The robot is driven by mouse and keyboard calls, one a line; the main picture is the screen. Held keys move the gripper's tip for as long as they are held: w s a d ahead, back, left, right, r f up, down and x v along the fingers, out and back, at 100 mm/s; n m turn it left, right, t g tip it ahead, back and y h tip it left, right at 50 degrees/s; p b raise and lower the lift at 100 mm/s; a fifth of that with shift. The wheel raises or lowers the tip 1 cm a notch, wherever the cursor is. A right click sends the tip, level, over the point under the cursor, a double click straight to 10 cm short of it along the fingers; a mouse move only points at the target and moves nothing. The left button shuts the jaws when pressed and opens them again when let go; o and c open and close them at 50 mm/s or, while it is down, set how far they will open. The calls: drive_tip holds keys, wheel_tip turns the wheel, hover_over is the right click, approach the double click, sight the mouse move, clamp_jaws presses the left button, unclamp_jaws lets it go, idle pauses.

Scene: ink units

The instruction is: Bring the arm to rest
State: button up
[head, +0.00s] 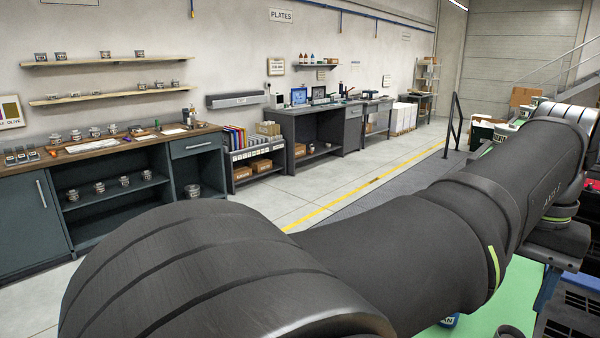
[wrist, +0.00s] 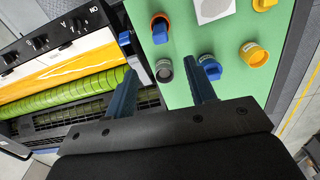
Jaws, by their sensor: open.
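My gripper (wrist: 167,54) shows in the wrist view with its two blue fingers spread apart and nothing held between them. It is above the left part of a green work surface (wrist: 185,92). A round piece with a grey ring (wrist: 164,70) shows in the gap between the fingers. An orange-ringed piece with a blue top (wrist: 160,29) lies just beyond it. My dark arm fills the foreground and right of the head view; the fingers are not seen there.
A machine with a green roller (wrist: 75,93), yellow band and knobbed black panel (wrist: 62,35) stands left of the green surface. A yellow piece (wrist: 254,53) sits to the right. In the head view, a cabinet counter (head: 110,150) and dark workbench (head: 325,115) line the far wall.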

wheel_tip(320, 180, down, 15)
drive_tip(key=shift+r, duration=0.15)
wheel_tip(320, 180, up, 7)
drive_tip(key=shift+r, duration=0.15)
drive_tip(key=w+a+f, duration=0.3)
drive_tip(key=w+a, duration=0.8)
drive_tip(key=a, duration=0.1)
drive_tip(key=shift+w+a+f, duration=0.15)
drive_tip(key=shift+w+f, duration=0.15)
drive_tip(key=shift+w, duration=0.1)
idle(1.0)
